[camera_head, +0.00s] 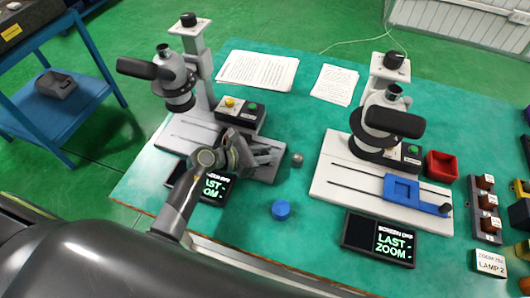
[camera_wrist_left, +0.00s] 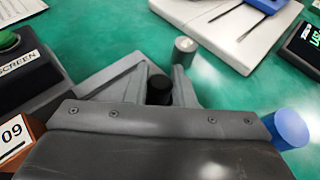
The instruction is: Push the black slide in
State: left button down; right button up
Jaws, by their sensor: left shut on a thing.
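My left gripper (camera_head: 264,156) is over the right end of the left microscope's base plate (camera_head: 176,137). In the left wrist view its fingers (camera_wrist_left: 160,86) are shut on a small black knob (camera_wrist_left: 159,92), which sits between them. The knob appears to be the handle of the black slide; the slide's body is hidden by my gripper and arm. A metal cylinder (camera_head: 297,159) stands on the table just right of the fingers; it also shows beyond the fingertips in the left wrist view (camera_wrist_left: 185,46). My right gripper is not in view.
A blue cylinder (camera_head: 281,209) stands on the table right of my arm. The right microscope's base (camera_head: 330,176) carries a blue slide (camera_head: 402,190). A button box (camera_head: 238,116) stands behind my gripper. A screen (camera_head: 379,240) lies in front right. The green table between the bases is mostly clear.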

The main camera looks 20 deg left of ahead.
aim_at(217, 144)
pick_arm(q)
jog(key=shift+a, duration=0.1)
jog(key=a+b, duration=0.2)
jog(key=a, duration=0.2)
jog(key=a+b, duration=0.3)
jog(key=a, duration=0.2)
jog(key=a+b, duration=0.3)
jog(key=a, duration=0.2)
jog(key=shift+w+f, duration=0.2)
jog(key=shift+w, duration=0.05)
jog(key=shift+a+r, duration=0.15)
jog(key=shift+a, duration=0.35)
jog(key=shift+w+r, duration=0.1)
jog(key=c, duration=1.5)
grip_release()
jog(key=shift+a, duration=0.1)
jog(key=shift+o, duration=1.3)
jog(key=shift+a, duration=0.1)
